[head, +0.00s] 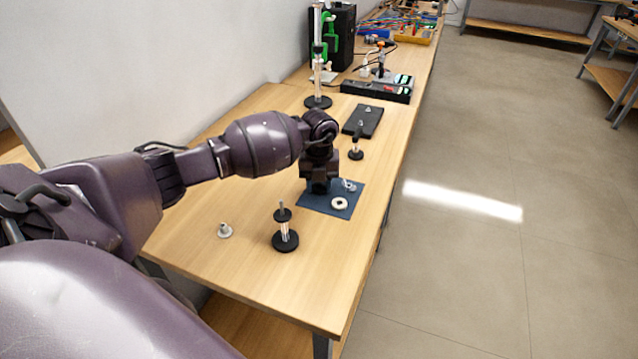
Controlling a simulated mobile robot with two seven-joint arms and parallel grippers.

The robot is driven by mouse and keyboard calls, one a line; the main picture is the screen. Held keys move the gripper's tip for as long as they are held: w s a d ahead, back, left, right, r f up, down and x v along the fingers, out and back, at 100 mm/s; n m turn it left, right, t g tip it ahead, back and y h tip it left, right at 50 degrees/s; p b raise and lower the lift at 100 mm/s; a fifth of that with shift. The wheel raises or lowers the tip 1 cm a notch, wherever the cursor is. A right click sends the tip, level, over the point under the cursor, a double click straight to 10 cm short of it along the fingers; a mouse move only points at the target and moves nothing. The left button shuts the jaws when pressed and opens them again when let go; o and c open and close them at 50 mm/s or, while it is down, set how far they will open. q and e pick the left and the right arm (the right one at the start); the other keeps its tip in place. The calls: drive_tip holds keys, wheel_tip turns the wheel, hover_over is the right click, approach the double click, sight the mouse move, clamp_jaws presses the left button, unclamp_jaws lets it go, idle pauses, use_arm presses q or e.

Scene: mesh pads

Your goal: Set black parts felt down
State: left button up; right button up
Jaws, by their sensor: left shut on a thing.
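My left gripper (319,187) points down over the left side of a dark blue pad (325,206). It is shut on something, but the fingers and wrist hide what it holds. A white ring (339,204) lies on the blue pad, and a small clear or pale piece (349,185) shows just right of the gripper. A black felt-like pad (372,114) lies flat farther back on the table, with a small pale part (367,109) on it. It is apart from the gripper. My right gripper is out of view.
On the wooden table (262,269), a black-based stand (285,240) and a small metal part (225,231) are nearer. A smaller stand (356,153), a tall stand (318,101) and a black tray (376,92) are farther back.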

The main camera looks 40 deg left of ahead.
use_arm(q)
drive_tip(key=shift+f, duration=0.15)
drive_tip(key=o, duration=0.9)
wheel_tip(320, 180, up, 12)
drive_tip(key=shift+r+p, duration=0.15)
drive_tip(key=shift+p, duration=0.35)
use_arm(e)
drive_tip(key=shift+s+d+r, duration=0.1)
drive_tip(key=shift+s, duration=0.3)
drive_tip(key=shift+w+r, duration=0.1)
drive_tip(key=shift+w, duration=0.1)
